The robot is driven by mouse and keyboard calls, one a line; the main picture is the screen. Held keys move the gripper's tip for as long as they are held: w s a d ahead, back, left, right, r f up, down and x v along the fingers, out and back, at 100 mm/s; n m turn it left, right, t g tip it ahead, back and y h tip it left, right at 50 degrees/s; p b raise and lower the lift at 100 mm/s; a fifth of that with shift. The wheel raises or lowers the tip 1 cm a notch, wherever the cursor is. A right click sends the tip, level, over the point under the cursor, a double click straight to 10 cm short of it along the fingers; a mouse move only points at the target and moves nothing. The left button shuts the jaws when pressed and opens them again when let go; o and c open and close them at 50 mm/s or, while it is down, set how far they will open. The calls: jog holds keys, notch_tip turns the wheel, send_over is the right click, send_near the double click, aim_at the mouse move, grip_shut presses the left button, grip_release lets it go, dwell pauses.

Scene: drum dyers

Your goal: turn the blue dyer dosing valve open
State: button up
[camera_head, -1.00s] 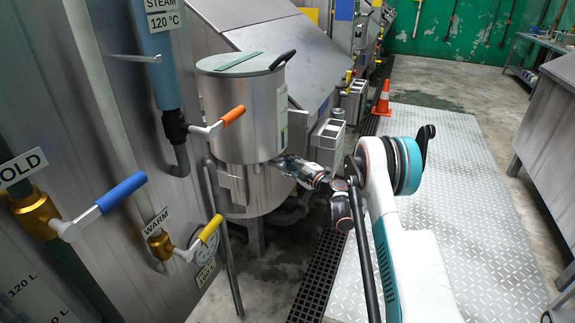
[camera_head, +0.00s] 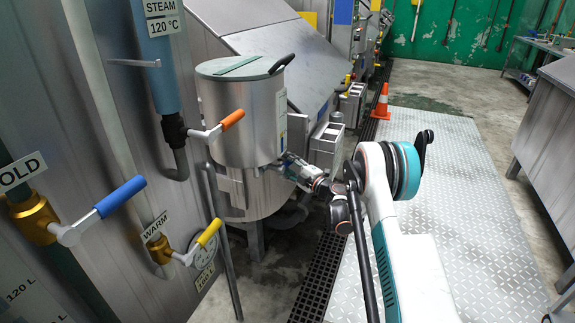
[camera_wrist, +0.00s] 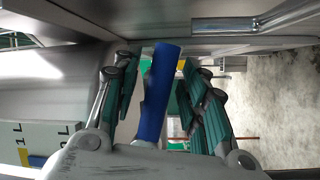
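In the wrist view a blue lever handle (camera_wrist: 158,90) stands upright between the two finger pads of my gripper (camera_wrist: 163,72). The fingers are spread to either side of it and do not look closed on it. In the head view my gripper (camera_head: 284,163) is at the lower right side of the steel dosing pot (camera_head: 240,120).
A blue-handled cold valve (camera_head: 120,197), a yellow-handled warm valve (camera_head: 208,233) and an orange-handled steam valve (camera_head: 231,120) are at the left. A grey box (camera_head: 326,143) stands just beyond my gripper. A traffic cone (camera_head: 381,104) stands farther back. The plated floor at right is clear.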

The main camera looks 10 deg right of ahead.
jog(key=shift+s, duration=0.1)
jog(key=v, duration=1.1)
jog(key=shift+s+d, duration=0.25)
jog(key=shift+s, duration=0.05)
